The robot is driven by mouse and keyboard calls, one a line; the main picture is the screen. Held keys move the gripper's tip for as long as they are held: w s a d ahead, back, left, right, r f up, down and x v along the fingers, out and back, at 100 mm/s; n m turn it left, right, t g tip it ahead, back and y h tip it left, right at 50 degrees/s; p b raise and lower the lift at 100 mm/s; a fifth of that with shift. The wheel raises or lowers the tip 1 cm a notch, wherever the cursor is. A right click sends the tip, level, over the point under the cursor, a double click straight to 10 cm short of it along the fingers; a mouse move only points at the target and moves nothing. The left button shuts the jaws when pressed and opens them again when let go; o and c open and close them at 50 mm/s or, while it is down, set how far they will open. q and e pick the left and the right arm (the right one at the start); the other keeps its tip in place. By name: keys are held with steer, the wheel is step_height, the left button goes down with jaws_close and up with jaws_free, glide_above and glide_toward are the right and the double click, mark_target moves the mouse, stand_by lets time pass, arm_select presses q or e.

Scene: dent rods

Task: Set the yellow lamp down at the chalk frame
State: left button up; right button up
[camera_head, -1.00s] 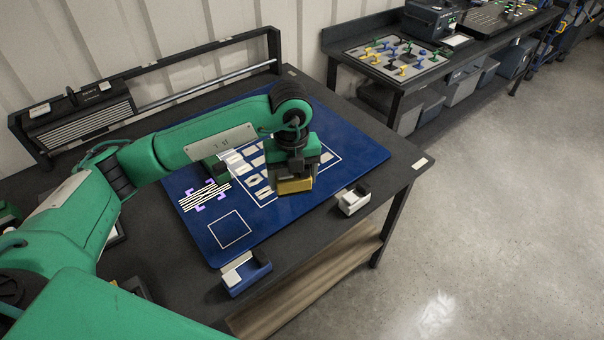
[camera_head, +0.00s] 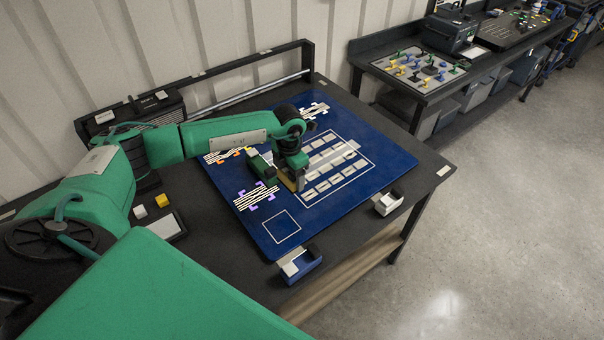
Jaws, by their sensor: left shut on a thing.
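My left gripper (camera_head: 291,180) points down over the blue board, at the left end of the large white rectangle. It is shut on a yellow block-like thing, which I take to be the yellow lamp (camera_head: 289,184); the green jaws hide most of it. I cannot tell whether the lamp touches the board. A small white square outline (camera_head: 282,227), apparently the chalk frame, is empty on the board's front left part, in front of and slightly left of the gripper. My right gripper is not in view.
The blue board (camera_head: 325,217) carries pale tiles and striped patches with coloured corner marks. A blue-and-white box (camera_head: 300,266) and a grey-and-white one (camera_head: 388,202) stand at the table's front edge.

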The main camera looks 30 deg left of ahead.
arm_select(q)
steer(key=shift+a+f, duration=0.15)
steer(key=shift+w+f+b, duration=0.1)
steer(key=shift+f+b, duration=0.4)
steer(key=shift+f, duration=0.3)
step_height(320, 180, down, 3)
steer(key=b, duration=0.5)
glide_above(292, 205)
steer(key=shift+f, duration=3.15)
steer(key=shift+f+b, duration=0.45)
